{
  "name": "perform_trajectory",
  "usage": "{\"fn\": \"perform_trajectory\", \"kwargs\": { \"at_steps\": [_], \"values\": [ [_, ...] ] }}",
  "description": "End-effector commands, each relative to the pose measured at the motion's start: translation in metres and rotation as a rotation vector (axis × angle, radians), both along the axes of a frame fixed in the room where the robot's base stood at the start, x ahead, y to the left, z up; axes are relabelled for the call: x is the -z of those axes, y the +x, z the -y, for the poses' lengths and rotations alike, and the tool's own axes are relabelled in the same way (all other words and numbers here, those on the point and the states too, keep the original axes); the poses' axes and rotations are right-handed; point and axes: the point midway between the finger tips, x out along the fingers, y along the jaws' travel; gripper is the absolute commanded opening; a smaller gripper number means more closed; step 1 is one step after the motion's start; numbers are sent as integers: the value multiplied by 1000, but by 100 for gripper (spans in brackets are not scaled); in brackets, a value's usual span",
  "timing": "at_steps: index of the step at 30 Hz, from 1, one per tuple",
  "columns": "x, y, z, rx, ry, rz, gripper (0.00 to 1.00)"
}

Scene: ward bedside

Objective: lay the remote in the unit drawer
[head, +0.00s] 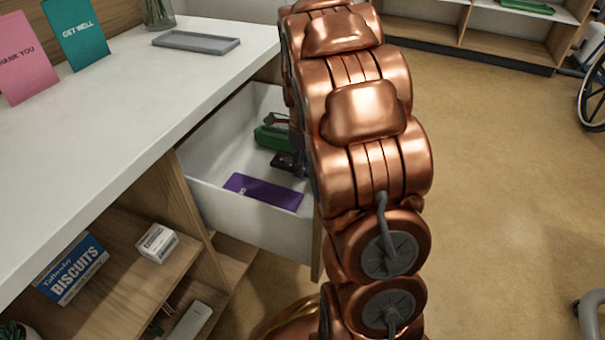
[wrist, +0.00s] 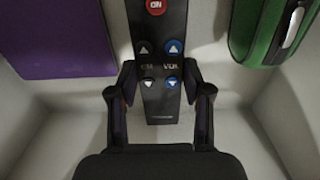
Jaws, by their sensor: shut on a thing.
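The remote (wrist: 160,100) is dark, with a red button at the top and grey and blue arrow buttons. My gripper (wrist: 160,70) is shut on it, one finger on each side, in the wrist view. In the head view my gripper (head: 287,160) is inside the open unit drawer (head: 250,226), mostly hidden behind my copper arm. The drawer is white inside. Whether the remote touches the drawer floor, I cannot tell.
A purple item (head: 263,191) lies in the drawer near its front, and a green item (head: 270,138) lies further back. The white counter (head: 130,110) above holds two cards and a grey tray (head: 196,41). Shelves below hold a biscuits box (head: 71,268) and a small white box (head: 157,243).

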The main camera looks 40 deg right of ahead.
Motion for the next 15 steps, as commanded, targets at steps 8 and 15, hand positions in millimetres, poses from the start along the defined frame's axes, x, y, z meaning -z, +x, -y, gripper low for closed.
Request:
{"fn": "perform_trajectory", "kwargs": {
  "at_steps": [8,15],
  "values": [
    [30,0,-1,-1,0,-1,4],
    [29,0,0,-1,-1,-1,4]
  ]
}}
